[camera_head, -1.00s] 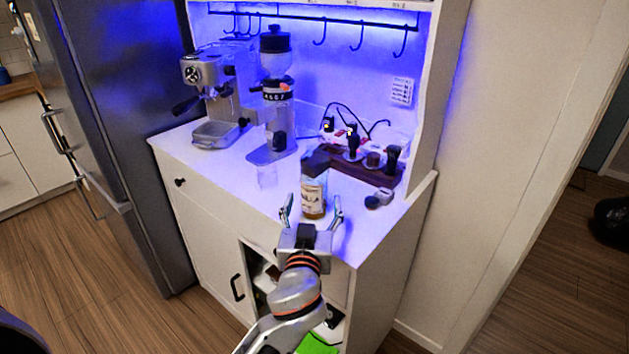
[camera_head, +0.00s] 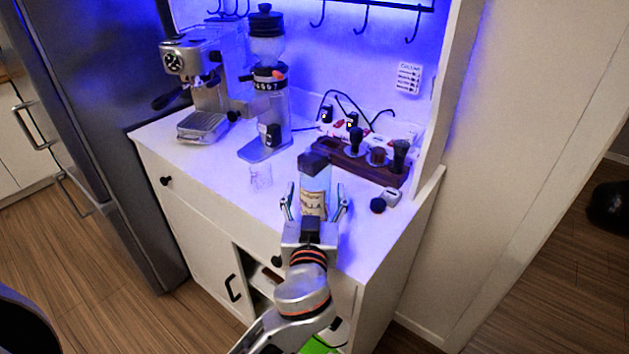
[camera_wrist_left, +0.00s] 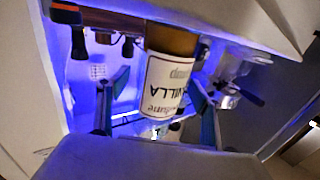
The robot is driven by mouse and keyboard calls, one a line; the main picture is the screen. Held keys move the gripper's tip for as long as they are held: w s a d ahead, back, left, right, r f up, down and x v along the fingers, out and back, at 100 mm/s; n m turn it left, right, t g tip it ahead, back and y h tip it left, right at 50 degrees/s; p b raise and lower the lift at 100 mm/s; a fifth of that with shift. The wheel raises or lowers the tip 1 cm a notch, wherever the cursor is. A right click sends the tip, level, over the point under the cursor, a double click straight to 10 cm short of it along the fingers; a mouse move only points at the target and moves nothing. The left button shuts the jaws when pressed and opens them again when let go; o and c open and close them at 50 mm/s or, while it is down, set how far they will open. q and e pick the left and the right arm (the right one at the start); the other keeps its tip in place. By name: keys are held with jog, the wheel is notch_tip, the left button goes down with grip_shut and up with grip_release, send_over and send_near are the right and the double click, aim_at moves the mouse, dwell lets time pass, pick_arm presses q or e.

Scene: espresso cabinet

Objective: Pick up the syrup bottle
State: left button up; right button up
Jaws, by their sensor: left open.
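The syrup bottle (camera_head: 314,180) stands upright on the white cabinet top, near its front edge. It has a dark cap, a clear upper part and a pale label. My left gripper (camera_head: 316,203) is open, with one finger on each side of the bottle's lower part. The bottle's base is hidden behind the gripper. In the left wrist view the bottle (camera_wrist_left: 168,80) appears upside down between the two spread fingers (camera_wrist_left: 160,105), with a gap on each side. My right gripper is not in view.
A small clear glass (camera_head: 261,177) and a grinder (camera_head: 268,90) stand left of the bottle. An espresso machine (camera_head: 203,85) is farther left. A wooden tamper stand (camera_head: 360,162) is behind on the right, with a small dark-ended item (camera_head: 384,201) before it. A side panel bounds the right.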

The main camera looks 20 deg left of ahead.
pick_arm(q)
jog(key=shift+w, duration=0.15)
jog(key=shift+c, duration=1.1)
jog(key=c, duration=1.2)
jog(key=shift+r, duration=0.1)
jog(key=shift+c, duration=0.2)
